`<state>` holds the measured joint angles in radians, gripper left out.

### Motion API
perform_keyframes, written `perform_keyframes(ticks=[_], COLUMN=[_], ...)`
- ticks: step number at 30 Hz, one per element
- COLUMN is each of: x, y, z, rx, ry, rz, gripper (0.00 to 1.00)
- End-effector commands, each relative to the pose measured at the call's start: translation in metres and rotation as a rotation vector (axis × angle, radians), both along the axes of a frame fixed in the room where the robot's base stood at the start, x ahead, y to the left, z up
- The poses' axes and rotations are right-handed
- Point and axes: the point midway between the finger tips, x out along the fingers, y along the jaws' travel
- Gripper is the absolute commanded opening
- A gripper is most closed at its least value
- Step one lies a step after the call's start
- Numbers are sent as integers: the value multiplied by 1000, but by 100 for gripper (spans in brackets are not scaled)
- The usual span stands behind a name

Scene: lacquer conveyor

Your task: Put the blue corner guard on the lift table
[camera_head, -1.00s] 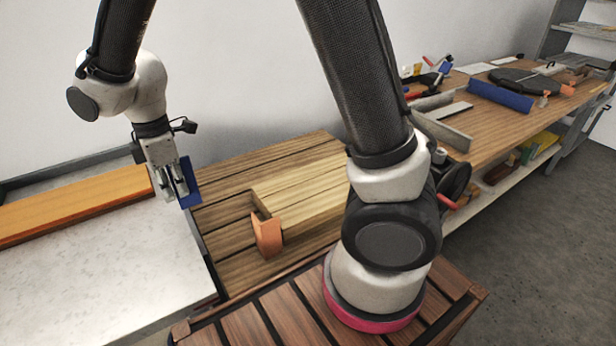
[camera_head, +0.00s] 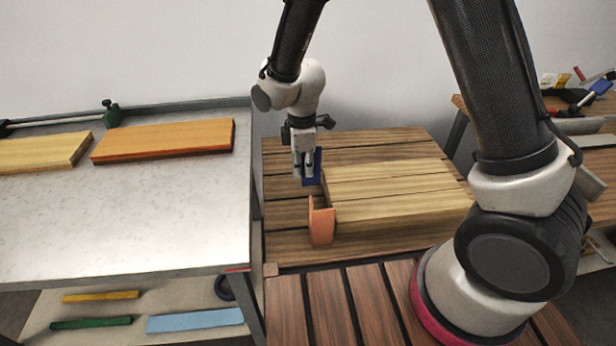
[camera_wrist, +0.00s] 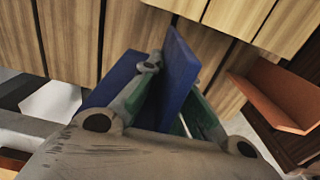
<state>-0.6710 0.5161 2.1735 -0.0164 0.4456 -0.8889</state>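The blue corner guard (camera_head: 317,165) is an L-shaped piece in my gripper (camera_head: 307,180). In the wrist view the blue corner guard (camera_wrist: 178,75) has one flange between the fingers (camera_wrist: 170,100), and the other spreads out to the left. My gripper points down over the slatted wooden top that looks like the lift table (camera_head: 290,215), near its left part. The guard is close to that top; whether it touches cannot be told. An orange corner guard (camera_head: 321,222) stands at the near left corner of a pale wooden board stack (camera_head: 395,190) on this top.
A grey bench (camera_head: 130,220) stands at left, with an orange-brown board (camera_head: 165,140) and a paler board (camera_head: 45,152). Its lower shelf holds coloured strips. A workbench with tools (camera_head: 580,105) is at far right. Bare slats lie left of the board stack.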

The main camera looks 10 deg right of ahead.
Motion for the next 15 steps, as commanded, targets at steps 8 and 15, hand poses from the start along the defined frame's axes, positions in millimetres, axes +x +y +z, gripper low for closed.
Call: perform_keyframes(ticks=[8, 15], x=[-1, 0], y=[0, 0], z=[-35, -35], rx=[-1, 0], ry=[1, 0], rz=[0, 0], gripper=[0, 0])
